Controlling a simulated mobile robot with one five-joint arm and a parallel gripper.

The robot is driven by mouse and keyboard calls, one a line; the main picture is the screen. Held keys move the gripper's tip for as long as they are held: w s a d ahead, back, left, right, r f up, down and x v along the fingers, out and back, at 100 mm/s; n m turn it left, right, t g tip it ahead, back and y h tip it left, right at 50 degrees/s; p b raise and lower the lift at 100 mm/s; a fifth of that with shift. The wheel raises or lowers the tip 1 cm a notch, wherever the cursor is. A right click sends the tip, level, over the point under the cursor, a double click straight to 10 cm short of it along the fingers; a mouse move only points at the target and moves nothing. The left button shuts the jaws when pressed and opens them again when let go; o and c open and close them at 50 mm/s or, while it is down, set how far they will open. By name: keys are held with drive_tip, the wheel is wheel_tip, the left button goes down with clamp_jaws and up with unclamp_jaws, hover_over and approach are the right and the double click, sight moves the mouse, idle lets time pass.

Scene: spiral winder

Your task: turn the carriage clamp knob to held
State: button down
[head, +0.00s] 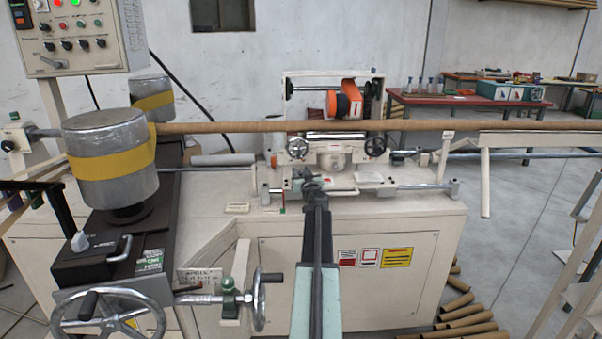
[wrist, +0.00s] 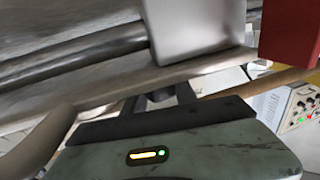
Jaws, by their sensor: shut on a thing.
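My gripper (head: 313,186) reaches up to the carriage's lower front edge and is shut on a small dark thing there. By its place this is the carriage clamp knob, mostly hidden by my jaws. In the wrist view, the dark jaws (wrist: 160,97) have a dark rounded piece between them. I cannot tell which way the knob points, and its markings are not readable.
A long brown tube (head: 230,127) runs across above the carriage. A grey drum with a yellow belt (head: 112,160) stands at left. A handwheel (head: 258,300) is at the lower left of my arm. A small red-tipped lever (head: 282,200) stands close left of my gripper.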

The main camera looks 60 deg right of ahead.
drive_tip(key=m+g+h, duration=0.3)
drive_tip(key=g, duration=0.1)
drive_tip(key=shift+a+m+g, duration=0.15)
drive_tip(key=shift+m+g, duration=0.15)
drive_tip(key=shift+s+m+g+h, duration=0.1)
drive_tip(key=shift+m+g+h, duration=0.5)
drive_tip(key=shift+m+g, duration=0.8)
drive_tip(key=shift+m+g+h, duration=0.6)
drive_tip(key=shift+m+g, duration=0.2)
drive_tip(key=shift+g, duration=1.1)
drive_tip(key=c, duration=1)
unclamp_jaws()
drive_tip(key=shift+s, duration=0.1)
